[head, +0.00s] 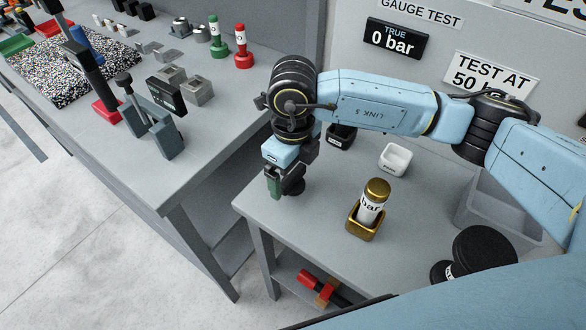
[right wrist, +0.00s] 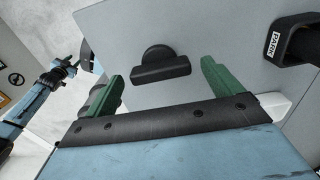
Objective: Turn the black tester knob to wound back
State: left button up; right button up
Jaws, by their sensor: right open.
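The black knob (right wrist: 160,66) lies on the grey table top in the right wrist view, a round base with a straight bar across it. It stands between and beyond the two green fingers of my right gripper (right wrist: 166,82), with gaps on both sides. In the head view the knob (head: 297,188) shows as a dark round shape, partly hidden by my right gripper (head: 284,184). The gripper points down over the near left corner of the table and is open and empty. My left arm shows at the left in the right wrist view; its gripper is not clear.
A brass-capped cylinder (head: 373,200) stands in a brass holder (head: 366,226). The long bench (head: 185,185) stands left, across a gap.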

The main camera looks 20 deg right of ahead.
aim_at(293, 174)
notch_tip(293, 174, up, 13)
dwell(0.3)
